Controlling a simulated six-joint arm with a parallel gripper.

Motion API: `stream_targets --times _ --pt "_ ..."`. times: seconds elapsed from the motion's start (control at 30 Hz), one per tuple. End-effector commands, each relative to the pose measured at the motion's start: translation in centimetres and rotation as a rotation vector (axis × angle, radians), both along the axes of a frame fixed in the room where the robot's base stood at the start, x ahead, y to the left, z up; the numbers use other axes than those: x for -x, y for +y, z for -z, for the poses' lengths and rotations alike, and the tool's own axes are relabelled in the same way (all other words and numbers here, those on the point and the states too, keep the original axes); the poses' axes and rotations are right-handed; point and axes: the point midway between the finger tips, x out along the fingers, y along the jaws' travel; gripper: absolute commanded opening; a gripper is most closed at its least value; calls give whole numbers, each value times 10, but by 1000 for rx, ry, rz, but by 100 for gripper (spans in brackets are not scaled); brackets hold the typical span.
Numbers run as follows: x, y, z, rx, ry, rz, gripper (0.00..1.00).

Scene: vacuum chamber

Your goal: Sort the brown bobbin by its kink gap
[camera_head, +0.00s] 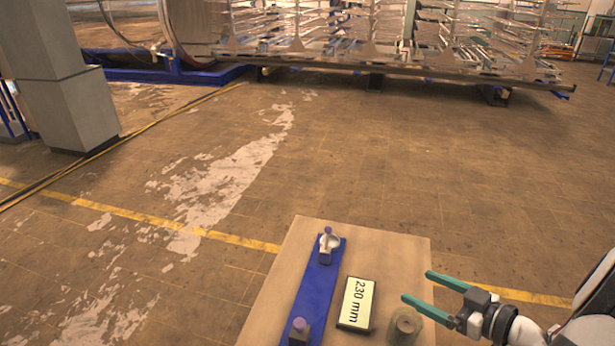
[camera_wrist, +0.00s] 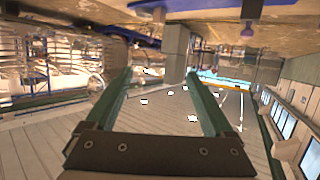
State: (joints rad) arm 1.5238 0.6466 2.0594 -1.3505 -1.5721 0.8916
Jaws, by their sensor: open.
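The brown bobbin (camera_head: 405,325) stands on the light wooden table near its front right, partly cut by the picture's bottom edge. Beside it lies a display (camera_head: 357,303) reading "230 mm". Left of that is a long blue bar (camera_head: 318,283) with a purple-topped post at each end: the near post (camera_head: 299,333) and the far post (camera_head: 325,251), which has a whitish round piece beside it. My gripper (camera_head: 417,288) has green fingers, open and empty, above the table's right side, just beyond the bobbin in the picture. The wrist view shows the spread fingers (camera_wrist: 160,76) with nothing between them.
The table (camera_head: 385,248) has bare space at its far right and along its left side. Beyond is open brown floor with a yellow line. A grey pillar (camera_head: 55,75) stands at left, and metal racks (camera_head: 370,40) on a long frame stand at the back.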

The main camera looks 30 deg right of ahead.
Motion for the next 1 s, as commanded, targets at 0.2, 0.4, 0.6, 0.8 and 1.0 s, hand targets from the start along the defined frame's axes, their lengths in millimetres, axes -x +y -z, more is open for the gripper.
stream_targets --times 0.2,0.4,0.6,0.8,1.0 --pt "-101 -21 -52 209 239 417 87" --pt "-75 94 -69 76 587 720 87" --pt "25 263 -48 -206 1033 634 87" --pt "91 343 -50 -329 1280 491 87" --pt "99 351 -51 -344 1314 476 87"
